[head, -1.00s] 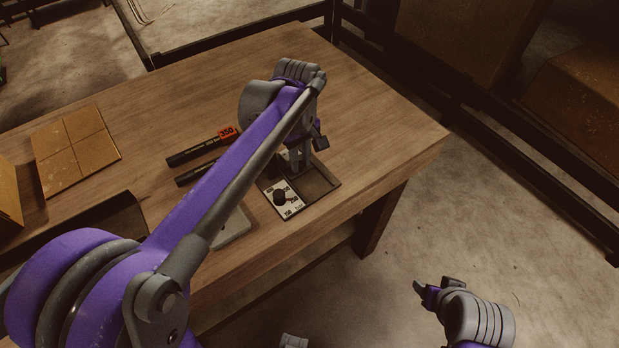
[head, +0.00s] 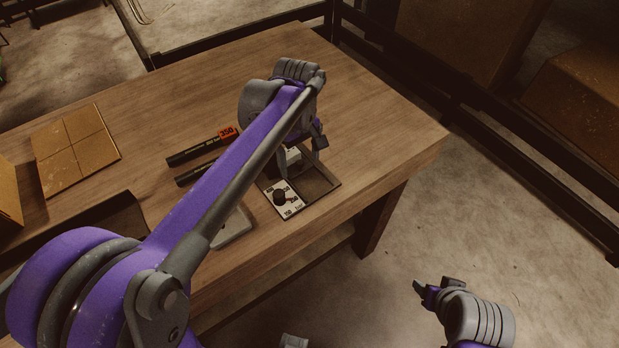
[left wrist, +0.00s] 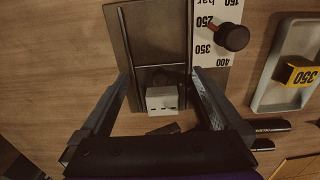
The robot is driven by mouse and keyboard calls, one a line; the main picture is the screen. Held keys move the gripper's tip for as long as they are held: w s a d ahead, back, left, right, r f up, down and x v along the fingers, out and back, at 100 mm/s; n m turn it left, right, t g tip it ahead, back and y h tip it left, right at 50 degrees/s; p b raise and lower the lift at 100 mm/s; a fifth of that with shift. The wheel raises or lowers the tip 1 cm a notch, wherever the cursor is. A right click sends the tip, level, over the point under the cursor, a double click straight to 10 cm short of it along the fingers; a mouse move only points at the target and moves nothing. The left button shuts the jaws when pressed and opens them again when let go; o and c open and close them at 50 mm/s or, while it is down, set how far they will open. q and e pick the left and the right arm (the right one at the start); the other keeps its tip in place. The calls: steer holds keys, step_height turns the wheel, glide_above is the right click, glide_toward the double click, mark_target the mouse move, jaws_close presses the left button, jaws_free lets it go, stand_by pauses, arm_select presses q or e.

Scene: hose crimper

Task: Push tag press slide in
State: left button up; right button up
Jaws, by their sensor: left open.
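The tag press is a dark grey plate with a rail (left wrist: 152,30) in the left wrist view. A pale grey block with small dark marks (left wrist: 162,98), which looks like its slide, sits at the plate's near edge. In the head view the block (head: 293,158) shows partly between my fingers. My left gripper (left wrist: 160,85) is open, with one finger on each side of the block and a gap to both. My right gripper (head: 436,284) hangs beyond the table's front edge, clear of the press; its jaw gap is unclear.
A dial panel with a black knob (left wrist: 233,37) stands beside the press. A grey tray (left wrist: 267,95) holds a yellow "350" tag (left wrist: 301,74). Dark hoses (head: 200,148), one with an orange "350" tag, lie on the table left of the press. The table's right end is clear.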

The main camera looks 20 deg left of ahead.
arm_select(q)
steer(key=shift+r+p, duration=1.35)
steer(key=shift+r, duration=1.15)
step_height(320, 180, up, 4)
steer(key=shift+p, duration=0.95)
arm_select(e)
step_height(320, 180, up, 7)
steer(key=w, duration=0.3)
steer(key=shift+f+t, duration=0.15)
steer(key=shift+t, duration=0.15)
steer(key=shift+s, duration=0.15)
